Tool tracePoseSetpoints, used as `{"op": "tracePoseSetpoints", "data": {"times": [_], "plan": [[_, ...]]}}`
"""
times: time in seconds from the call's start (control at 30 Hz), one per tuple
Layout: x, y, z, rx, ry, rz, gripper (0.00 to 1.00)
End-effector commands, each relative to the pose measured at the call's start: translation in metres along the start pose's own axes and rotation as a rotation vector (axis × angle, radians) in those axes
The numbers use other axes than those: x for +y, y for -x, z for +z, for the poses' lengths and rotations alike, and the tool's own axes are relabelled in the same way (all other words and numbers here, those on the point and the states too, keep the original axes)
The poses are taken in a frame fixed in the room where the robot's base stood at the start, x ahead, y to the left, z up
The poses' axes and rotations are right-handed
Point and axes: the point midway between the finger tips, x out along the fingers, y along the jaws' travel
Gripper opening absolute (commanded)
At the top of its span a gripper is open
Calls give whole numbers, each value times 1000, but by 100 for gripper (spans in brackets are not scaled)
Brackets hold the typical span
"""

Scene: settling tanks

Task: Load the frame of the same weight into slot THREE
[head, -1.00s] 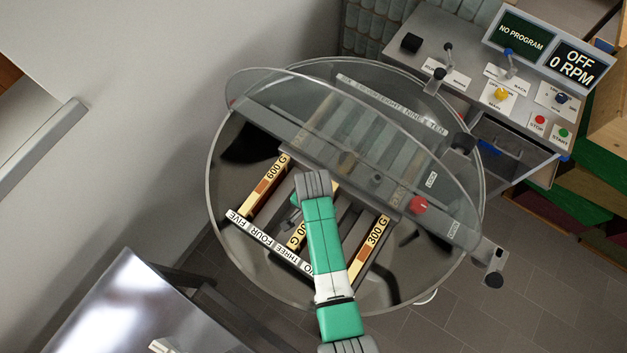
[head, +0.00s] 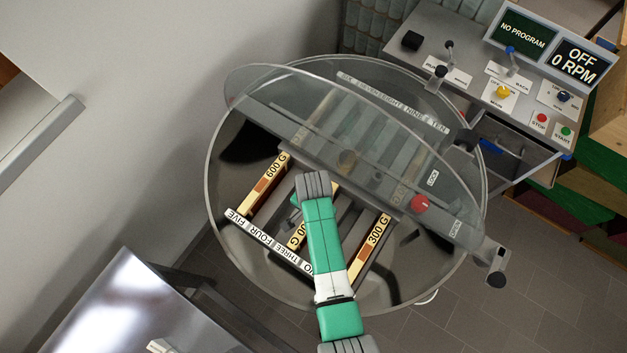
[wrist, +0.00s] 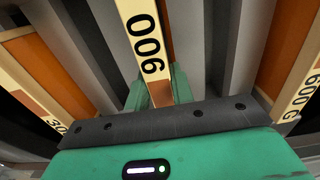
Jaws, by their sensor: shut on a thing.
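My gripper (wrist: 152,90) is shut on a cream and orange-brown frame (wrist: 147,50), whose printed number ends in two zeros; I cannot tell whether its first digit is 6 or 9. In the head view this frame (head: 303,234) shows "00 G", partly hidden by my arm, roughly in line with THREE on the slot label strip (head: 270,243). I cannot tell whether it is fully seated. A 600 G frame (head: 266,185) stands to its left in the rack, near FOUR and FIVE. A 300 G frame (head: 374,240) stands to its right.
The rack sits in a round drum (head: 213,190). A clear raised lid (head: 350,115) with a red knob (head: 419,203) covers the drum's far half. The control panel (head: 470,80) reads NO PROGRAM and OFF 0 RPM. A metal table (head: 120,300) is at lower left.

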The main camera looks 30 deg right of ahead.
Motion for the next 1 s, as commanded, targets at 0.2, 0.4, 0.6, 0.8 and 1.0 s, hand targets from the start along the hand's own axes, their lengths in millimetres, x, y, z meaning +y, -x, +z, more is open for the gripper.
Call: {"op": "tracePoseSetpoints", "data": {"times": [0.2,0.4,0.6,0.8,1.0], "plan": [[-1,0,-1,2,0,-2,0],[-1,-2,-1,2,0,-2,0],[-1,-2,-1,2,0,-2,43],[0,-3,0,1,0,-1,49],[0,8,0,1,0,-1,49]]}}
